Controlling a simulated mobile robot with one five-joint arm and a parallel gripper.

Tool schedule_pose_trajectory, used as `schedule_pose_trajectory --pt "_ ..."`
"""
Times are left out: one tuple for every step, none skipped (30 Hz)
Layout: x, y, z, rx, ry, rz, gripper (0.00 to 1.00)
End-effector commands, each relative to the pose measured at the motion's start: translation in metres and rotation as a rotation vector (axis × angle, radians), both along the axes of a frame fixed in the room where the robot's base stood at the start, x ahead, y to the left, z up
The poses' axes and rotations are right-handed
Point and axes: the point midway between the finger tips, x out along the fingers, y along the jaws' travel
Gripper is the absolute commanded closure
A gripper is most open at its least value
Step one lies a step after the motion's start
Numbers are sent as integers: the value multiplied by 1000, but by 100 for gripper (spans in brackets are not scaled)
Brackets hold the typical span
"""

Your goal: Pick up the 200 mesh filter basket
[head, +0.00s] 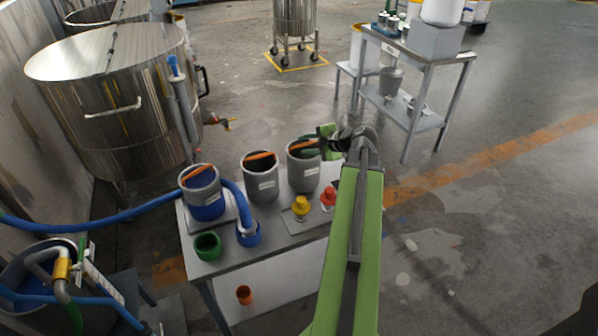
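Three grey basket-like containers with pale labels stand in a row on a grey table (225,270). The left basket (202,190) has a blue lower part, the middle basket (262,182) is plain grey, and the right basket (303,172) is also grey. Orange bars show at their tops. The label print is too small to read, so I cannot tell which one is 200 mesh. My gripper (312,146) is at the upper rim of the right basket, reaching in from the right. Its fingers are small and partly hidden, so contact and opening cannot be told.
A yellow-topped piece (301,206) and a red-topped piece (328,196) stand in front of the right basket.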

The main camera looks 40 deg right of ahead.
Motion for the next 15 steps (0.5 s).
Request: schedule_pose_trajectory --pt "2 -2 -10 0 0 -1 66" --pt "3 -2 -11 1 1 -3 66" --pt "3 -2 -11 1 0 -4 66" --pt "3 -2 -10 0 0 -5 66" --pt "3 -2 -10 0 0 -5 66" --pt "3 -3 -9 1 0 -6 66" --pt "2 -3 -8 0 1 -7 66" --pt "2 -3 -8 1 1 -8 66" --pt "1 -4 -8 1 0 -9 67" --pt "1 -4 -8 1 0 -10 71" --pt "1 -5 -8 1 0 -10 75" --pt "0 -6 -8 0 0 -11 80" --pt "0 -6 -8 1 1 -12 84" --pt "-1 -6 -8 1 0 -13 88" --pt "-1 -7 -8 0 0 -13 93"
